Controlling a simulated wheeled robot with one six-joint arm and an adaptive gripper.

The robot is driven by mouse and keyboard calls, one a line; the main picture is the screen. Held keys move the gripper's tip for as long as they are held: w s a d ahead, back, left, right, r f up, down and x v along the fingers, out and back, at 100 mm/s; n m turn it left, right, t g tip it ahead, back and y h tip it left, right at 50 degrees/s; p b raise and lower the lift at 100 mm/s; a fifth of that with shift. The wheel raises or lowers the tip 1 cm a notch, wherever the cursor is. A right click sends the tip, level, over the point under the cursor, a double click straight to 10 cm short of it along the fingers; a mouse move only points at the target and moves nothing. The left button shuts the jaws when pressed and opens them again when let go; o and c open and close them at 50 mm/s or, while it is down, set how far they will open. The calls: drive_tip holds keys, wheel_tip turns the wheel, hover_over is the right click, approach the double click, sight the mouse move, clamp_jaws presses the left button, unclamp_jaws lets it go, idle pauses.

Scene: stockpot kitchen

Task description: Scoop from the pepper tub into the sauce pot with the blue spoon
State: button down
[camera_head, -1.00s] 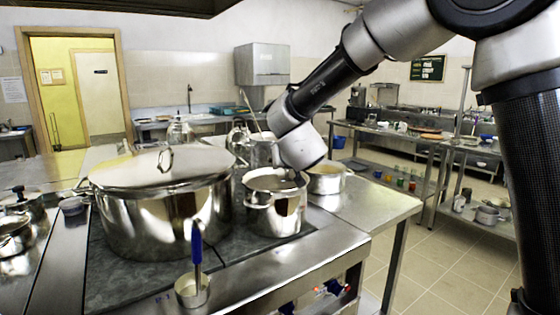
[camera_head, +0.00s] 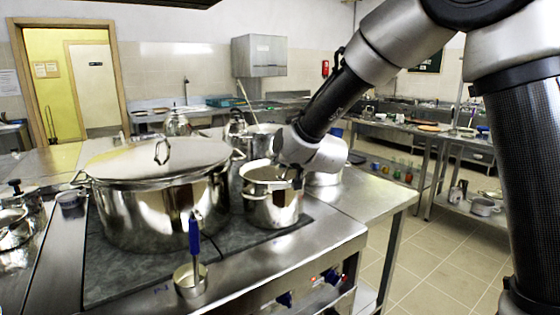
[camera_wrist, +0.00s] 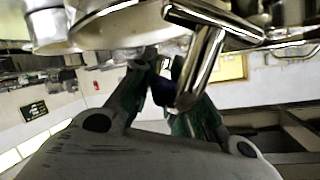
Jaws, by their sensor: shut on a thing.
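The blue spoon (camera_head: 195,238) stands upright with its blue handle up in a small steel tub (camera_head: 189,282) on the front counter edge. A steel pot (camera_head: 272,208) stands on the dark hob, right of a large lidded stockpot (camera_head: 165,210). I cannot tell for sure which vessel is the sauce pot. My gripper (camera_head: 293,178) is at the right side of the steel pot's rim, well away from the spoon. In the wrist view my gripper (camera_wrist: 168,90) appears shut on a shiny steel handle (camera_wrist: 204,60). The contact is partly hidden.
Another pot (camera_head: 325,172) stands right of and behind my gripper, partly hidden. A steel canister (camera_head: 236,135) is behind the stockpot. Smaller pans (camera_head: 14,228) are at the left. The counter (camera_head: 385,200) at right is clear.

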drive_tip(key=m+y, duration=0.1)
drive_tip(key=d+m, duration=0.1)
drive_tip(key=shift+w+f+m+y, duration=0.1)
drive_tip(key=shift+f+m+y, duration=0.1)
drive_tip(key=shift+m+y, duration=0.2)
drive_tip(key=m+t+y, duration=0.1)
drive_tip(key=m, duration=0.2)
drive_tip(key=d+f+m+t+y, duration=0.1)
drive_tip(key=m, duration=0.3)
drive_tip(key=d+m+t+y, duration=0.1)
drive_tip(key=m, duration=0.3)
drive_tip(key=shift+w+d+f+t+y, duration=0.25)
drive_tip(key=shift+f+t+y, duration=0.05)
drive_tip(key=shift+f+t, duration=0.1)
idle(1.5)
